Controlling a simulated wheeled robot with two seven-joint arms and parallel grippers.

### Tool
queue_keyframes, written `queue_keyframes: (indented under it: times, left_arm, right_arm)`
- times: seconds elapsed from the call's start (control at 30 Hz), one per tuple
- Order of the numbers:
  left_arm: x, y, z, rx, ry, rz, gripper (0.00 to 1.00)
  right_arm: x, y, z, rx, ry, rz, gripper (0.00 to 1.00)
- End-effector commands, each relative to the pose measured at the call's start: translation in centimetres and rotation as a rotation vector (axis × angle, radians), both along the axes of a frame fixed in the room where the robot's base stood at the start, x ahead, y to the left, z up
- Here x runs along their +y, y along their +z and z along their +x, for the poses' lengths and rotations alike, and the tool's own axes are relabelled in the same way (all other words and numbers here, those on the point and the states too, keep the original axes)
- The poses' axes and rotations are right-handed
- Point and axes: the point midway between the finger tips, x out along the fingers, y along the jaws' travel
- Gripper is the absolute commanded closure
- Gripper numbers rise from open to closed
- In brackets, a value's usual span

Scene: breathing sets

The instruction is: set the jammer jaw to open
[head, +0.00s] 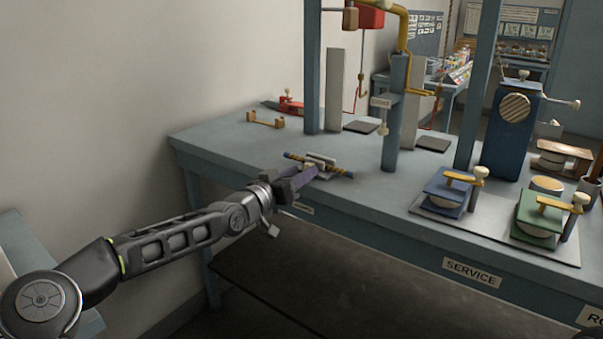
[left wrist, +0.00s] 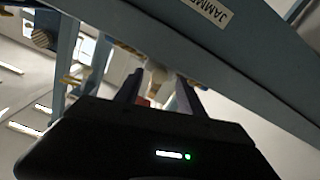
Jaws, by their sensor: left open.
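The jammer (head: 321,160) sits at the front edge of the blue-grey bench, a small grey clamp around a dark and tan striped rod (head: 343,173). My left gripper (head: 306,180) is at its near side, at the bench edge, with fingers pointing at it. In the left wrist view my gripper (left wrist: 158,92) is open, and a pale rounded knob (left wrist: 157,73) shows between or just beyond the fingertips. I cannot tell whether they touch it. The jaw's exact setting is too small to tell.
The bench edge (left wrist: 255,65) with its JAMMER label (left wrist: 212,14) runs close above my gripper in the wrist view. Blue posts (head: 394,115) stand behind the jammer. A tan bracket (head: 265,120) lies at back left. Blue (head: 449,190) and green (head: 538,220) devices stand right.

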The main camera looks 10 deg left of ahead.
Motion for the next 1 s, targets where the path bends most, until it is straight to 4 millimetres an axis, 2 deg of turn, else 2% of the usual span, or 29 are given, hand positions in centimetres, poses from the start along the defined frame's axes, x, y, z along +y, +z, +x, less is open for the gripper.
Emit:
queue_keyframes:
  times: [0.13, 0.4, 0.9, 1.0]
  left_arm:
    - [-0.39, 0.0, 0.81, 0.001, 0.0, 0.001, 0.54]
    - [-0.37, -0.04, 0.87, 0.001, 0.0, 0.001, 0.54]
    - [-0.37, -0.03, 0.84, 0.001, 0.0, 0.001, 0.95]
    - [-0.37, -0.03, 0.84, 0.001, 0.0, 0.001, 1.0]
  right_arm:
    - [0.0, 0.02, 0.0, 0.0, 0.0, 0.0, 0.64]
    - [0.0, 0.02, 0.0, 0.0, 0.0, 0.0, 0.64]
    - [0.0, 0.02, 0.0, 0.0, 0.0, 0.0, 0.64]
    - [0.0, 0.02, 0.0, 0.0, 0.0, 0.0, 0.64]
